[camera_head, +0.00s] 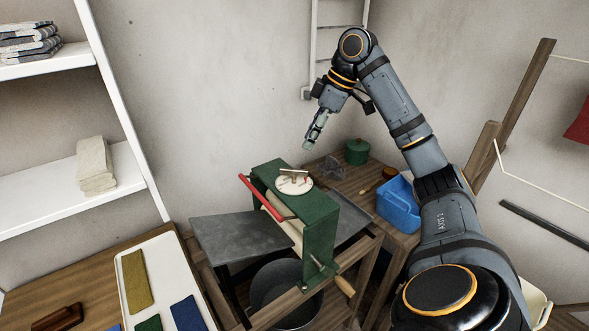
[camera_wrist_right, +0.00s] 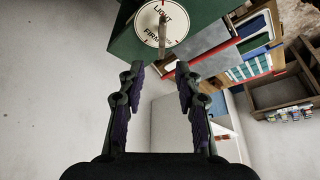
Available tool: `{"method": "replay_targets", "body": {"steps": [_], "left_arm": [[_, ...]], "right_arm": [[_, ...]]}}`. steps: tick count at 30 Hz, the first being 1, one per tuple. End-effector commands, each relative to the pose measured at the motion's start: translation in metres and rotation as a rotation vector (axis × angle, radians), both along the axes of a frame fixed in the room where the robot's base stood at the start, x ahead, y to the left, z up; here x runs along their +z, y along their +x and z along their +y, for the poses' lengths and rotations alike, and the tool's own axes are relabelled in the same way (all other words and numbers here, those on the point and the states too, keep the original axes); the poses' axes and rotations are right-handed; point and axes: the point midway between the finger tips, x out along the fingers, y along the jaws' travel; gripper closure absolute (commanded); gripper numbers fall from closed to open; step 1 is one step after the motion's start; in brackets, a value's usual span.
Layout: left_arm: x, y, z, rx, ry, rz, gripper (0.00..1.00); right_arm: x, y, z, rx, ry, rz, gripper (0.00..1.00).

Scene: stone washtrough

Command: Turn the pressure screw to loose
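The pressure screw (camera_head: 293,172) is a pale T-shaped handle over a round white dial (camera_head: 294,185) on top of a green wringer frame (camera_head: 322,222). In the right wrist view the dial (camera_wrist_right: 152,22) shows the words LIGHT and FIRM, and the screw's bar (camera_wrist_right: 162,36) points down the picture beside FIRM; the dial's upper part is cut off. My right gripper (camera_head: 315,138) hangs above and behind the wringer, apart from the screw. In its wrist view the gripper (camera_wrist_right: 160,82) is open and empty, with the dial beyond its fingertips. My left gripper is in neither view.
A red bar (camera_head: 260,198) runs along the wringer's left side, and a crank with a wooden grip (camera_head: 345,286) sticks out at its front. A blue tub (camera_head: 398,205) and green pot (camera_head: 357,151) stand right. A white tray (camera_head: 160,272) with cloths lies left.

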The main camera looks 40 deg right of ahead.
Motion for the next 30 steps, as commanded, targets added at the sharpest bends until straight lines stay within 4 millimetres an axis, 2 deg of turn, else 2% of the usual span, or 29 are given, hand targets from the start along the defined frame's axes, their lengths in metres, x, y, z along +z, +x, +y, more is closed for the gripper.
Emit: {"method": "replay_targets", "body": {"steps": [4, 10, 11, 18, 28, 29, 30], "left_arm": [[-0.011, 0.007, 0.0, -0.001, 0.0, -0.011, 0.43], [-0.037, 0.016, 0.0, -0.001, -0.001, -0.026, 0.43], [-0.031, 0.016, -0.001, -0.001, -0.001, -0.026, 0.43], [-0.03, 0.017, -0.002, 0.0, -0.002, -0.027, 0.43], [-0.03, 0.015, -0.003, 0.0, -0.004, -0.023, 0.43], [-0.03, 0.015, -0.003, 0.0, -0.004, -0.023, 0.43], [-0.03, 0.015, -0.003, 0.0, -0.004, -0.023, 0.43]], "right_arm": [[-0.016, 0.004, 0.004, 0.002, 0.001, 0.001, 0.66], [-0.059, 0.017, 0.015, 0.002, 0.002, 0.001, 0.66], [-0.06, 0.018, 0.015, 0.001, 0.0, 0.004, 0.66], [-0.09, 0.029, 0.024, 0.001, 0.0, 0.003, 0.66], [-0.096, 0.031, 0.025, 0.0, 0.0, 0.0, 0.66], [-0.096, 0.031, 0.025, 0.0, 0.0, 0.0, 0.67], [-0.096, 0.031, 0.025, 0.0, 0.0, 0.0, 0.73]]}}
